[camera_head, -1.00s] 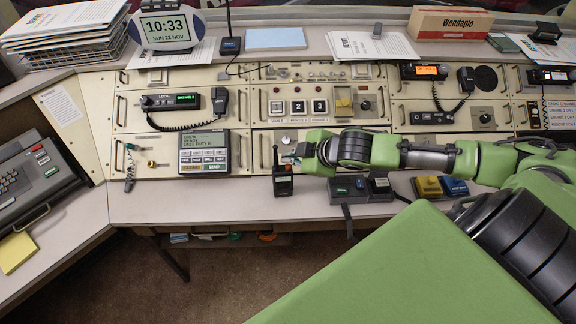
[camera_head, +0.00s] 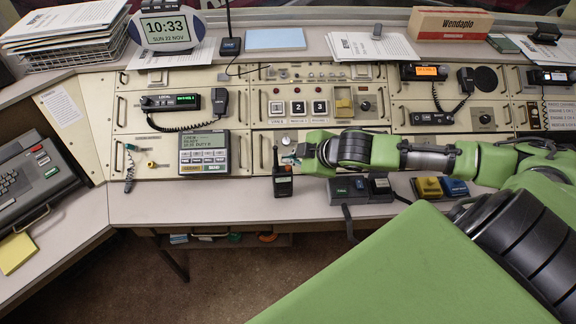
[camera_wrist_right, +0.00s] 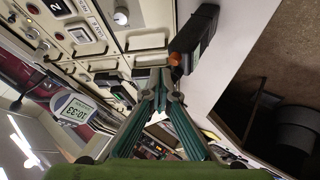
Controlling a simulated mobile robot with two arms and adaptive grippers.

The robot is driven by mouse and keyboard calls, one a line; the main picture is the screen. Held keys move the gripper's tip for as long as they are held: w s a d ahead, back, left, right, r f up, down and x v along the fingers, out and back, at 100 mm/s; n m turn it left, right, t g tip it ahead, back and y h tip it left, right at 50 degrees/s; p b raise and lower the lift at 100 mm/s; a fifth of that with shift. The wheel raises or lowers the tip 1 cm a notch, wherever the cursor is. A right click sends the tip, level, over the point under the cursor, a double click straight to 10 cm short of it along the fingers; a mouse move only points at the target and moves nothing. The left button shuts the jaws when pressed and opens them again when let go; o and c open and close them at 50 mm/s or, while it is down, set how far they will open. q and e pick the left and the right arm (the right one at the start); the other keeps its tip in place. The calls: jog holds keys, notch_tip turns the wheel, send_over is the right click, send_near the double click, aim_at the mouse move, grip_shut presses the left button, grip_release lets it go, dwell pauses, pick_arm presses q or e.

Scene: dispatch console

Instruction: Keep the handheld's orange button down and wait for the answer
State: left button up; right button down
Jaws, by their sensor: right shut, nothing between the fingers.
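The handheld (camera_head: 283,184) is a small dark radio with a thin antenna, upright at the console's front edge. It also shows in the right wrist view (camera_wrist_right: 196,42), with its orange button (camera_wrist_right: 176,58) on the side toward my fingers. My right gripper (camera_head: 289,158) reaches in from the right, at the handheld's upper part. In the right wrist view its fingertips (camera_wrist_right: 156,76) are together and empty, right beside the orange button. I cannot tell whether they touch or press it. The button is not clear in the head view. My left gripper is not in view.
Right of the handheld stand a dark box (camera_head: 347,188) with a cable, and a yellow block (camera_head: 428,187) beside a blue block (camera_head: 454,187). A screen unit (camera_head: 204,153) is set in the panel to the left. The desk front left of the handheld is clear.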

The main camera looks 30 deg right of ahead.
aim_at(290, 168)
jog(key=shift+f, duration=0.1)
jog(key=shift+f, duration=0.3)
jog(key=shift+f, duration=0.45)
dwell(2.6)
jog(key=shift+r+p, duration=0.85)
jog(key=shift+p, duration=0.25)
notch_tip(290, 168, up, 5)
jog(key=p, duration=0.5)
jog(key=shift+r+p, duration=0.1)
jog(key=shift+p, duration=0.25)
